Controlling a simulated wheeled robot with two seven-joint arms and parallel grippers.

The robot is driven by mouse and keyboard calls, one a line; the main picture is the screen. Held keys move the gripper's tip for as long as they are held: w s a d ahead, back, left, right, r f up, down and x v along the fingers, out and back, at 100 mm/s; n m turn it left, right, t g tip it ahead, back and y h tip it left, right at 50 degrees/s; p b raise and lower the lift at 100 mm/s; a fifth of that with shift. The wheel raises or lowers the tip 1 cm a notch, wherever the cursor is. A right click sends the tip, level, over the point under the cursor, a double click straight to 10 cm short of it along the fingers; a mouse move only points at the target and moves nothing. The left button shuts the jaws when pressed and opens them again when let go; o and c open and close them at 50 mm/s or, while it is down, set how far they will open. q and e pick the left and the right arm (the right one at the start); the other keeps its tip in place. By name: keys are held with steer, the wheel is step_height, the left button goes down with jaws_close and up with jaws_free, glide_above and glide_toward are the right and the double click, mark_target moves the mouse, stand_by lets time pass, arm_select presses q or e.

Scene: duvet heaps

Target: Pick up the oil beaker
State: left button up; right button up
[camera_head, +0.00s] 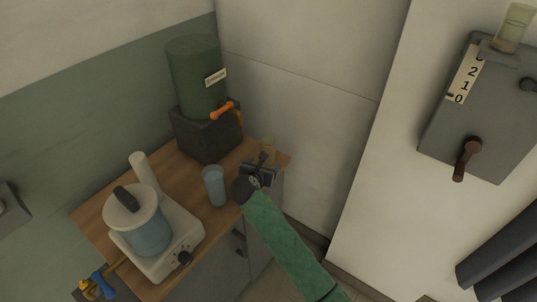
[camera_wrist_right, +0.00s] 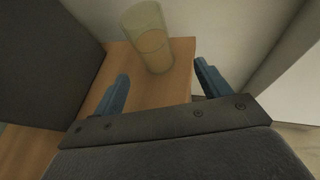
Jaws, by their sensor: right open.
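A clear beaker with amber liquid, which looks like the oil beaker (camera_head: 268,146), stands upright at the far right corner of the wooden counter. The right wrist view shows this beaker (camera_wrist_right: 150,38) just beyond the fingertips, between their lines. My right gripper (camera_head: 261,162) is open and empty over the counter, close in front of the beaker. Its two blue fingers (camera_wrist_right: 163,75) are apart and do not visibly touch the glass. In the head view the gripper hides the beaker's lower part. My left gripper is not in view.
A blue cup (camera_head: 214,186) stands left of my right gripper. A green tank (camera_head: 195,75) with an orange tap sits on a dark block (camera_head: 205,137) behind. A pot (camera_head: 143,222) stands on a white hot plate. Another beaker (camera_head: 513,28) is on the grey wall box (camera_head: 480,115).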

mark_target(267, 164)
steer(key=shift+w+a+r+n, duration=0.3)
steer(key=shift+w+n, duration=0.2)
steer(key=shift+w, duration=0.15)
steer(key=shift+w+d+p, duration=0.1)
steer(key=shift+w+p, duration=0.2)
steer(key=shift+w+d+f+t+p, duration=0.15)
steer(key=shift+w+f, duration=0.05)
steer(key=shift+w, duration=0.25)
steer(key=shift+w+d+f+t+p, duration=0.1)
steer(key=shift+w+f+t+p, duration=0.1)
steer(key=shift+w, duration=0.2)
steer(key=p+x, duration=0.2)
steer(key=x, duration=0.2)
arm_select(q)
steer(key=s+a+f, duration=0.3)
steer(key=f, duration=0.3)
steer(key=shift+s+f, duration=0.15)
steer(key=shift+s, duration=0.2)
arm_select(e)
steer(key=shift+w+d+f, duration=0.15)
steer(key=shift+w+f, duration=0.1)
steer(key=shift+w, duration=0.05)
steer(key=c, duration=1.2)
steer(key=shift+r, duration=0.15)
